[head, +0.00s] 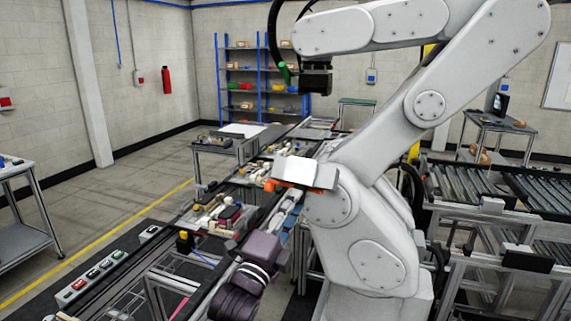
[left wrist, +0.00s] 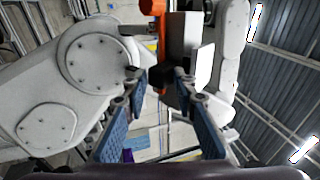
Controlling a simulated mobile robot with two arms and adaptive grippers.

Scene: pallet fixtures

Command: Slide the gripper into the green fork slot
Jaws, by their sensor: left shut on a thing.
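My left gripper (head: 284,212) reaches up from the bottom of the head view, beside the base of a large white robot arm. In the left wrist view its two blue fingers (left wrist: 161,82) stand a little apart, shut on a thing. An orange and white piece (left wrist: 161,48) shows between and beyond the fingertips; the exact contact is hard to see. In the head view this piece (head: 297,170) sits just above the gripper, against the white arm. I cannot make out a green fork slot in either view. My right gripper is not in view.
The large white robot arm (head: 375,225) fills the right middle and stands close to my gripper. A long bench with several small parts (head: 225,212) runs along the left. Roller conveyors (head: 490,190) stand at the right. The floor at the left (head: 130,200) is clear.

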